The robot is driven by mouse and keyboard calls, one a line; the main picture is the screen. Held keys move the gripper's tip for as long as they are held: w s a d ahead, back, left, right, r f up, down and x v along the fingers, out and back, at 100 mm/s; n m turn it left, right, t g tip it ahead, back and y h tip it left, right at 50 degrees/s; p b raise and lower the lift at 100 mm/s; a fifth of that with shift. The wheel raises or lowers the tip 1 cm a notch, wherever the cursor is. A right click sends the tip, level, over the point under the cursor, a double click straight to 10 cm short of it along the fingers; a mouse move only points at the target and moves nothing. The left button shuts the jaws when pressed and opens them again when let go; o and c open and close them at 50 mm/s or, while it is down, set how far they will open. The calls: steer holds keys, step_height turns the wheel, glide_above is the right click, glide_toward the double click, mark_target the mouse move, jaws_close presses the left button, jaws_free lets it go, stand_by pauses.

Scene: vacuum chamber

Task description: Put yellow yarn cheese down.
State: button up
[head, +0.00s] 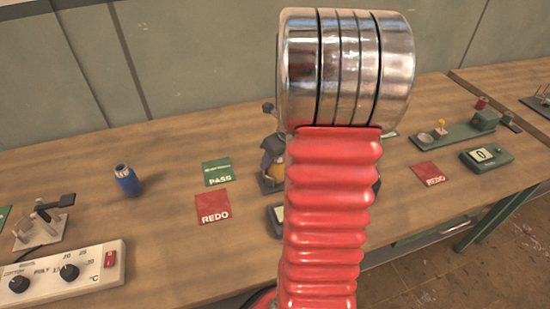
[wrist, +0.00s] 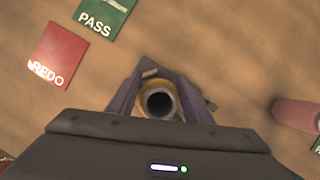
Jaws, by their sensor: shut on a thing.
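The yellow yarn cheese (wrist: 157,85) is between the two fingers of my gripper (wrist: 155,98) in the wrist view, with its dark round core facing the camera. My gripper is shut on it. A dark grey base (wrist: 182,80) shows beneath and around it; I cannot tell whether the cheese rests on this base or is just above it. In the head view a small part of the yellow cheese (head: 275,172) shows at the left edge of my red arm, which hides the rest.
Left of the cheese lie a green PASS card (head: 217,171) and a red REDO card (head: 212,207). A blue cylinder (head: 127,181) stands farther left, near a dial box (head: 62,275). At right are another REDO card (head: 428,174) and a green scale (head: 487,156).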

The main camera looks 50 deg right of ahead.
steer(key=shift+f, duration=0.1)
steer(key=o, duration=0.9)
steer(key=v, duration=1.2)
